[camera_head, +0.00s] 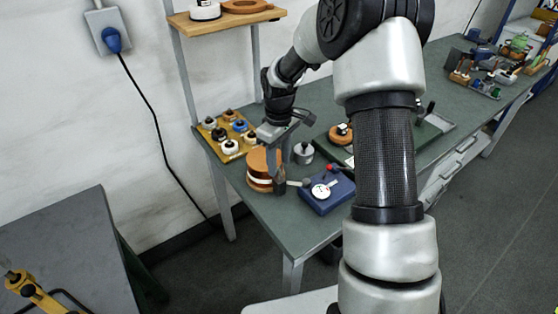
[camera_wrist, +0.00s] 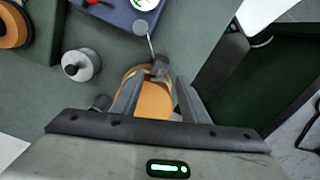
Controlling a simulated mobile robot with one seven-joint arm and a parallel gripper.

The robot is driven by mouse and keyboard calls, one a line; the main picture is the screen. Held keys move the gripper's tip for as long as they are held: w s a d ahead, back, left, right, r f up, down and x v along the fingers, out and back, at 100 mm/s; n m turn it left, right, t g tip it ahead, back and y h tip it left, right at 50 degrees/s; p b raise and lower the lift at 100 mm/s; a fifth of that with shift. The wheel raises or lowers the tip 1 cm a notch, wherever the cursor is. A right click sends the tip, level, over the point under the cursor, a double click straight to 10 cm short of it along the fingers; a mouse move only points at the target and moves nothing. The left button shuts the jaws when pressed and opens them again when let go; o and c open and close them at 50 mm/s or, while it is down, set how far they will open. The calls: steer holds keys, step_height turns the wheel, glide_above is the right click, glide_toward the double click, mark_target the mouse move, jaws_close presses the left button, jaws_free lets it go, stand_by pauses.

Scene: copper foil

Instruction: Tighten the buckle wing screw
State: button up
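A copper-coloured foil roll (camera_head: 260,167) with a pale band stands near the table's front left edge. In the wrist view the roll (camera_wrist: 152,101) shows between the fingers of my gripper (camera_wrist: 160,82). The fingers are apart, and the gripper looks open. A small grey metal piece, probably the buckle (camera_wrist: 160,69), sits at the roll's far edge between the fingertips. A thin rod with a round grey end (camera_wrist: 139,28) reaches away from it. I cannot make out the wing screw clearly.
A blue box with a dial gauge (camera_head: 327,194) lies just right of the roll. A grey metal cylinder (camera_head: 303,153) stands behind. A yellow tray (camera_head: 220,143) of several knobbed pieces is at the back left. The table's front edge (camera_head: 264,229) is close.

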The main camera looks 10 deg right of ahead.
steer(key=c, duration=0.9)
steer(key=shift+f+m+b, duration=0.1)
steer(key=shift+m+b, duration=0.25)
steer(key=shift+m, duration=0.25)
steer(key=m, duration=0.2)
steer(key=shift+m, duration=0.3)
steer(key=o, duration=1)
steer(key=shift+o, duration=0.2)
steer(key=shift+r, duration=0.2)
